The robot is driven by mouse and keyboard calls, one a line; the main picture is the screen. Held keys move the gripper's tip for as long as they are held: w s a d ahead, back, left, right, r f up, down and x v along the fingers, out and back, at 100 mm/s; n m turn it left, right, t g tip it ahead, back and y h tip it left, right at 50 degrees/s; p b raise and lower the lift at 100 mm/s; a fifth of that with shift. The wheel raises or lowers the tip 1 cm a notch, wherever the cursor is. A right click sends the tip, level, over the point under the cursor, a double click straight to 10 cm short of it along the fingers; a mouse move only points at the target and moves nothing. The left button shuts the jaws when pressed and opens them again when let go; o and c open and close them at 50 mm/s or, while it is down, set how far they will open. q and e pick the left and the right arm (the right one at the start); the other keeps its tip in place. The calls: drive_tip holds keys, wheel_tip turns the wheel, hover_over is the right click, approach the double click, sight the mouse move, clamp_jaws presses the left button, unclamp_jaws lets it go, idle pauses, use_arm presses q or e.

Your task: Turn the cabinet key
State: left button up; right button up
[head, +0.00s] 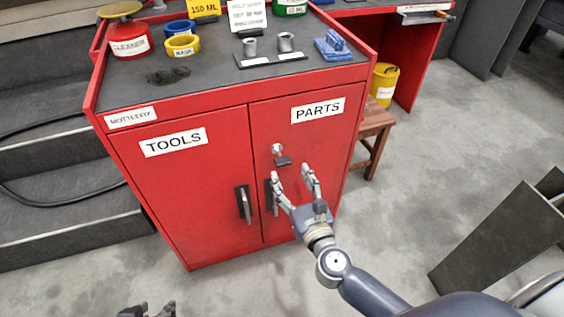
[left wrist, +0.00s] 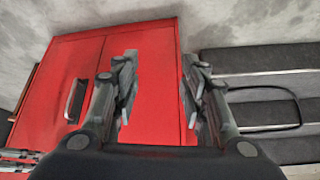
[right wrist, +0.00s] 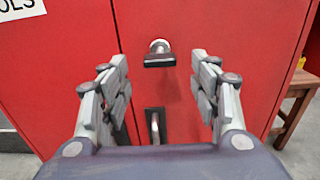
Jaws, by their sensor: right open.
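The red cabinet (head: 210,205) has two doors, labelled TOOLS on the left and PARTS on the right. A round silver lock (head: 277,149) with a black-headed key (head: 283,161) is on the PARTS door. In the right wrist view the key (right wrist: 159,61) lies flat and wide, centred ahead between the fingers. My right gripper (head: 292,171) is open and empty, just in front of and below the key, with no visible contact. My left gripper (left wrist: 158,88) is open and empty in front of red cabinet panels; only its tips (head: 147,309) show at the head view's bottom edge.
Upright handles are on the TOOLS door (head: 243,204) and the PARTS door (right wrist: 154,126), below the key. Tape rolls, a cleaner tin (head: 130,42) and metal cups stand on the cabinet top. A wooden stool (head: 372,130) stands to the right. Floor in front is clear.

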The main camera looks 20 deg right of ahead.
sight(285, 165)
drive_tip(key=w, duration=0.5)
drive_tip(key=shift+w+a, duration=0.1)
drive_tip(key=shift+w, duration=0.2)
use_arm(q)
drive_tip(key=shift+w+d+r+t, duration=0.2)
drive_tip(key=shift+w+t, duration=0.1)
drive_tip(key=shift+w, duration=0.2)
drive_tip(key=shift+w+d+r+t, duration=0.1)
drive_tip(key=shift+w+r+t, duration=0.15)
drive_tip(key=shift+w, duration=0.2)
use_arm(e)
drive_tip(key=shift+w, duration=0.7)
use_arm(q)
drive_tip(key=shift+f, duration=0.1)
use_arm(e)
drive_tip(key=c, duration=1.1)
